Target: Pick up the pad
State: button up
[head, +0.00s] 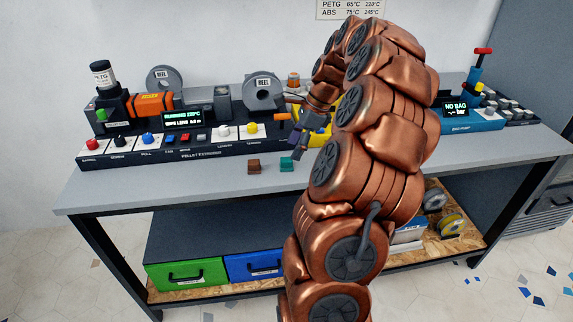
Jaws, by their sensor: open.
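Two small block-like pieces lie on the grey tabletop (190,183) near its front middle. One is a brown block (254,166) and the other is a teal block (287,163). I cannot tell from this view which of them is the pad. My gripper (298,156) is open. It points down just above and to the right of the teal block, and its fingers are small and dark in the head view. I cannot tell whether it touches the teal block. My copper-coloured arm hides the middle right of the table.
The pellet extruder panel (190,146), with knobs and a lit screen, stands behind the blocks. Filament reels (262,92) stand at the back. A blue bag-pump unit (474,120) is at the right. Green (187,275) and blue drawers (252,266) sit below. The front left tabletop is clear.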

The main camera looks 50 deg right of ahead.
aim_at(287, 159)
jog(key=shift+p+x, duration=0.5)
jog(key=shift+x, duration=2.4)
jog(key=shift+w+a+r, duration=0.1)
jog(key=shift+c, duration=0.3)
jog(key=c, duration=0.9)
